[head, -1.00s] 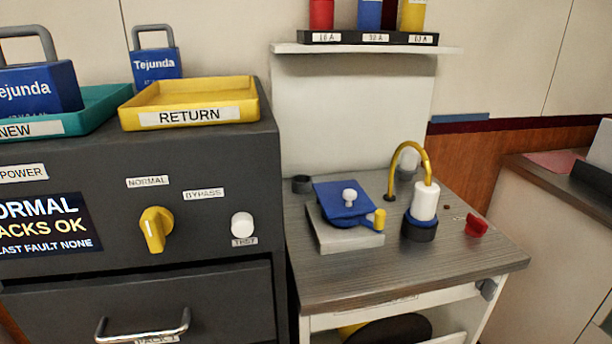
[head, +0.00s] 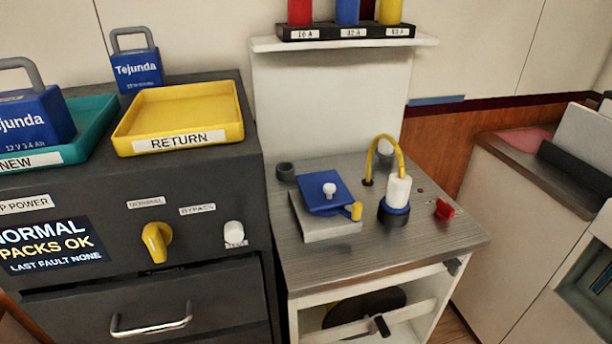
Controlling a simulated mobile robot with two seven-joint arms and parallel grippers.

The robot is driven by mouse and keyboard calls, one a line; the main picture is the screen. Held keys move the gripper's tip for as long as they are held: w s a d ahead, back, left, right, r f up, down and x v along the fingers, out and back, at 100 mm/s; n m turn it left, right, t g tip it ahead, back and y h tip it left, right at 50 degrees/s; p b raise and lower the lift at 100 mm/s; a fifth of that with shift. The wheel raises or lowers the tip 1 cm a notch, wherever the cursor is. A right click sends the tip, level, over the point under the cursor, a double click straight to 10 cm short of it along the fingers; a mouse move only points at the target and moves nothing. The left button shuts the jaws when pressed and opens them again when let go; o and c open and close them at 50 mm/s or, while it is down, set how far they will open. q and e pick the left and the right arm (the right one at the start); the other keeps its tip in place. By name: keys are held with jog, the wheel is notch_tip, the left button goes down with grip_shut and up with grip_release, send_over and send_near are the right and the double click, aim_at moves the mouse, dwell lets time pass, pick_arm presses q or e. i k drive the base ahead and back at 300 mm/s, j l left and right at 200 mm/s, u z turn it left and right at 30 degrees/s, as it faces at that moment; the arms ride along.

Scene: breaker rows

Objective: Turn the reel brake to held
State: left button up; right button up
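A dark round reel (head: 362,308) sits in the open bay under the bench top, behind a white crossbar (head: 410,313). A small black lever (head: 380,326) is on the front of that crossbar. I cannot tell for sure whether it is the reel brake, and no held marking is readable. A red knob (head: 444,209) sits on the right side of the bench top; its label is too small to read. Neither of my grippers is in view.
The grey bench top (head: 400,240) carries a blue-topped device (head: 325,190) and a white cylinder (head: 398,190) with a yellow hose. A dark cabinet with a yellow switch (head: 157,242) and drawer handle (head: 150,325) stands left. A white cabinet (head: 520,240) stands right.

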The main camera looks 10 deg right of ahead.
aim_at(454, 266)
jog(key=i+l+z, duration=0.1)
jog(key=z, duration=1.25)
jog(key=l+u, duration=0.3)
jog(key=l, duration=1.5)
